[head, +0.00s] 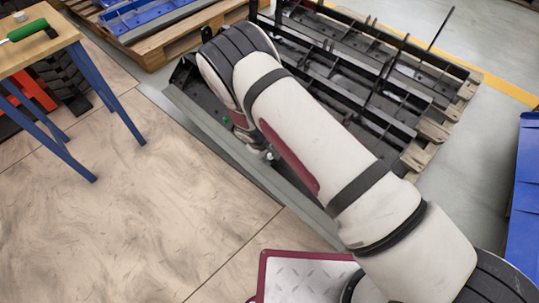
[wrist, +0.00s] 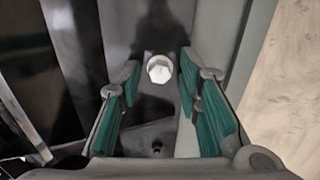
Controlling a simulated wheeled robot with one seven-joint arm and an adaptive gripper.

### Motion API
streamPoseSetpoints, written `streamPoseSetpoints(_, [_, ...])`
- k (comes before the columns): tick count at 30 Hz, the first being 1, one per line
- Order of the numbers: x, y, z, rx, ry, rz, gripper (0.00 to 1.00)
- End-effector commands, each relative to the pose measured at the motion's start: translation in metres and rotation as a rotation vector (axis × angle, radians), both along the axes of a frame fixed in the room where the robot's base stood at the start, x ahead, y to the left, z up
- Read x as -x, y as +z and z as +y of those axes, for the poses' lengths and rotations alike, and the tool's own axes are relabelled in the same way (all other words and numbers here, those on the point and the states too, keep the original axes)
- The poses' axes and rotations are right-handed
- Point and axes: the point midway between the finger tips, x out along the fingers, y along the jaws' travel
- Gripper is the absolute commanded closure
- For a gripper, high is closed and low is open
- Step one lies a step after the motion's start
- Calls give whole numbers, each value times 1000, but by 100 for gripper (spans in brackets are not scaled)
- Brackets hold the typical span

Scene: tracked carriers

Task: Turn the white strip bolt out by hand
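The white bolt (wrist: 159,68) shows its hexagonal head in the wrist view, on a dark grey metal surface. My gripper (wrist: 160,82) is open, with one teal-padded finger on each side of the bolt head in the picture. A gap shows between the head and each pad. How far the fingertips reach down beside the head I cannot tell. In the head view my arm covers the bolt, and the gripper is mostly hidden beside the black carrier frame (head: 335,65).
A small dark hole (wrist: 157,148) lies in the metal below the bolt in the wrist view. The carrier rests on a wooden pallet (head: 432,130). A workbench (head: 35,52) with a green-handled tool (head: 27,30) stands at upper left. Open floor (head: 120,215) lies at lower left.

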Motion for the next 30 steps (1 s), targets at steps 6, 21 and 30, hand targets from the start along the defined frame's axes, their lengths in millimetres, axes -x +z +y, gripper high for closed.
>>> streamPoseSetpoints(6, [0,0,0,-117,-441,-99,68])
streamPoseSetpoints(21, [1,1,0,-131,-492,-109,68])
streamPoseSetpoints(30, [1,1,0,-131,-491,-109,100])
